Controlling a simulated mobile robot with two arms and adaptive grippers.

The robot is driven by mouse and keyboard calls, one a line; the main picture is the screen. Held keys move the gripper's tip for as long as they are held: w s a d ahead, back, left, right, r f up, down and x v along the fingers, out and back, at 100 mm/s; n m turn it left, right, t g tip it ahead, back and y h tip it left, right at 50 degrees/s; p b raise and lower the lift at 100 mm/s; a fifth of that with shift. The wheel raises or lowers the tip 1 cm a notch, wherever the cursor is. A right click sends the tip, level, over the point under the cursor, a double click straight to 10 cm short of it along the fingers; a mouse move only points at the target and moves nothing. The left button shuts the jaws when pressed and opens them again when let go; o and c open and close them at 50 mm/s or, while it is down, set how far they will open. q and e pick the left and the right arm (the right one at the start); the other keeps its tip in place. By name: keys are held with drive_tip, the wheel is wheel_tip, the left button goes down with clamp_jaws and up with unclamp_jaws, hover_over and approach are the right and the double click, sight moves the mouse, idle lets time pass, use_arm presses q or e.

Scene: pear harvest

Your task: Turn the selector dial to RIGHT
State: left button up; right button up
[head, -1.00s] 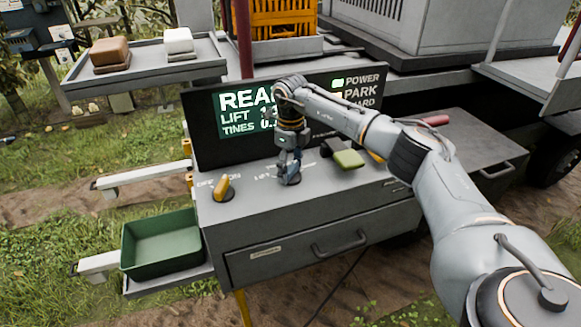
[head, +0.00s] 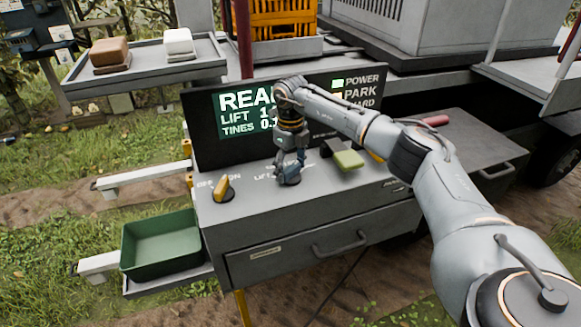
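The control desk (head: 330,208) has a grey top with knobs and printed labels. A small dark dial (head: 289,181) sits on it beside a label starting with "LIFT", mostly hidden under my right gripper (head: 290,168). The gripper points down at this dial, with its fingers spread apart just above or around it; I cannot tell whether they touch it. A yellow knob (head: 223,189) stands to the left, by a label reading "ON". The dial's pointing direction is hidden. My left gripper is not in view.
Behind the dials stands a display panel (head: 203,143) with LIFT and TINES readings, partly covered by my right arm. A green bin (head: 160,243) sits at lower left.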

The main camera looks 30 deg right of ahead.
sight(290, 167)
drive_tip(key=shift+o, duration=1.1)
wheel_tip(290, 167, up, 12)
